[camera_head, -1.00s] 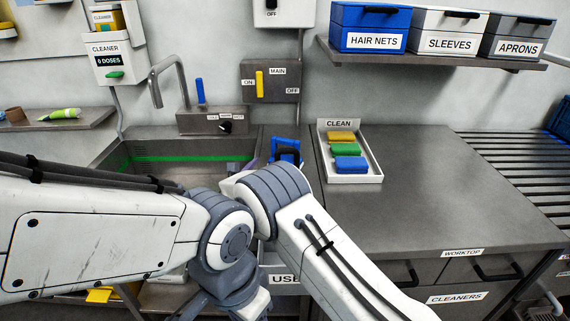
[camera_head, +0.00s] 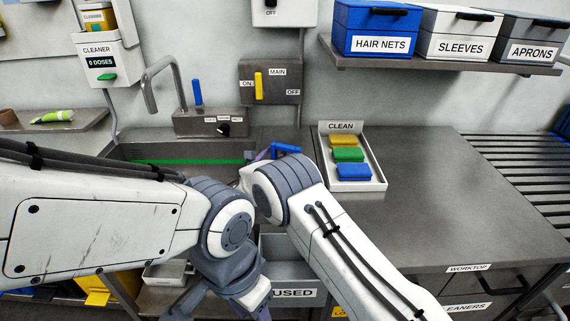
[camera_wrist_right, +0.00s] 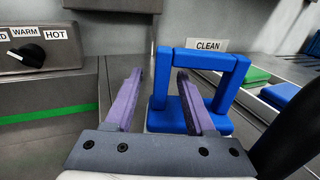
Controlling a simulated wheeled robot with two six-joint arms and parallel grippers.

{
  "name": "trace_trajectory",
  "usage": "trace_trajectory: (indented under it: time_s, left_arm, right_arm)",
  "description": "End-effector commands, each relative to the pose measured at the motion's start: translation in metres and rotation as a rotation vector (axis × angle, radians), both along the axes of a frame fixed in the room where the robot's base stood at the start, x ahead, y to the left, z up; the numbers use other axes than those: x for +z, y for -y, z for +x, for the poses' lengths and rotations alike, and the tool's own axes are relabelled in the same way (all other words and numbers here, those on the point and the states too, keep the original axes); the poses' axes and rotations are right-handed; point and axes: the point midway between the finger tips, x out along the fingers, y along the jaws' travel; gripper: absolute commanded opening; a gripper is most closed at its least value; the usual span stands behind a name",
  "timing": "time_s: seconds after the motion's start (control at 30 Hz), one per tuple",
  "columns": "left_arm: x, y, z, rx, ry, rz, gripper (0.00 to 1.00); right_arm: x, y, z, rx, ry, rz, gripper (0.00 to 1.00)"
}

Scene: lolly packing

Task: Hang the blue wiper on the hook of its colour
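A blue piece with an upright arched handle on a flat base (camera_wrist_right: 202,59), which looks like the blue wiper, stands ahead of my right gripper (camera_wrist_right: 162,92) in the right wrist view. My purple fingers are open, with the left post of the handle between them in the picture; I cannot tell whether they touch it. In the head view a blue part of it (camera_head: 287,148) shows by the sink's right end, partly hidden by my right arm. I cannot make out a blue hook.
A white CLEAN tray (camera_head: 376,186) holds yellow, green and blue sponges right of the sink (camera_head: 135,153). A grey USED bin (camera_head: 293,293) sits below my arms. The worktop (camera_head: 440,200) to the right is clear. A shelf (camera_head: 450,63) with boxes hangs above.

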Motion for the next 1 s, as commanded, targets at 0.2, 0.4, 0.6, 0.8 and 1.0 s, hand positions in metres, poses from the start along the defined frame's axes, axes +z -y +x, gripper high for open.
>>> trace_trajectory:
  time_s: [0.2, 0.4, 0.6, 0.8, 1.0]
  left_arm:
    - [0.000, 0.000, 0.000, 0.000, 0.000, 0.000, 0.50]
    - [0.000, 0.000, 0.000, 0.000, 0.000, 0.000, 0.50]
    - [-0.001, 0.000, 0.000, 0.000, 0.000, 0.000, 0.50]
    - [-0.005, 0.000, 0.000, 0.000, 0.000, 0.000, 0.50]
    - [-0.011, 0.000, 0.000, 0.000, 0.000, 0.000, 0.50]
  right_arm:
    - [0.000, 0.001, 0.000, -0.002, 0.000, 0.000, 0.00]
    - [0.001, 0.001, 0.000, -0.001, 0.001, 0.000, 0.00]
    - [0.005, 0.000, 0.000, -0.001, 0.001, 0.001, 0.00]
    - [0.028, 0.000, 0.000, -0.001, 0.003, 0.003, 0.00]
    - [0.065, 0.000, 0.000, -0.001, 0.006, 0.003, 0.00]
